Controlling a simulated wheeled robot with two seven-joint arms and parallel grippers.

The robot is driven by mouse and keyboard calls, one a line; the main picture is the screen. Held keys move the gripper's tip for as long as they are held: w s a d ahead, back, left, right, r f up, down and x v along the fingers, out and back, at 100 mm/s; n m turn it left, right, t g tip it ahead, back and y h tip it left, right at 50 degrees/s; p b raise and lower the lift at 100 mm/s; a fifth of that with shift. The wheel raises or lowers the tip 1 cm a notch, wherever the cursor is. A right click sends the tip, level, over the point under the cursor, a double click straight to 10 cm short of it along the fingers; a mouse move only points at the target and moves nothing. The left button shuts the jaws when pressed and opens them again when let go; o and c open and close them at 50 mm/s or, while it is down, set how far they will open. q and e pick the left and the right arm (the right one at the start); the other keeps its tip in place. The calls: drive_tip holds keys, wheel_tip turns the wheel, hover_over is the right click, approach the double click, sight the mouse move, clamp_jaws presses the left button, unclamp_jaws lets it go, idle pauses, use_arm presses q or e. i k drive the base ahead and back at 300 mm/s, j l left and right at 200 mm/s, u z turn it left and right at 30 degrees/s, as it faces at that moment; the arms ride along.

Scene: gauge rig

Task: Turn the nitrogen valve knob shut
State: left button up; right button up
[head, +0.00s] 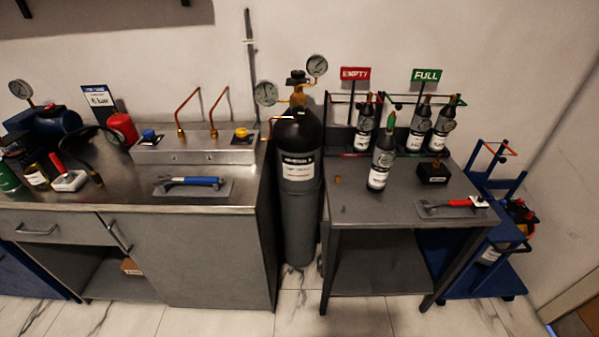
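A tall dark gas cylinder (299,190) stands upright on the floor between the steel bench and the right table. Its white label (298,168) is hard to read but appears to say nitrogen. A black knob (297,76) sits at the top of its brass valve and regulator (298,96). Two round gauges flank it, one at left (266,93) and one at right (317,66). I cannot tell from the knob whether the valve is open or shut. Neither of my grippers is in view, and nothing touches the knob.
The steel bench (215,200) carries a panel (192,151) with blue (149,135) and yellow (241,133) knobs and bent copper pipes. The right table (400,205) holds several small dark bottles and a red-handled wrench (455,204). A blue cart (490,266) stands at far right.

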sight(298, 74)
drive_tip(key=i+z, duration=0.3)
drive_tip(key=z, duration=0.15)
drive_tip(key=i+j+z, duration=0.15)
drive_tip(key=z, duration=0.3)
drive_tip(key=i+j+z, duration=0.25)
drive_tip(key=z, duration=0.2)
drive_tip(key=i, duration=0.1)
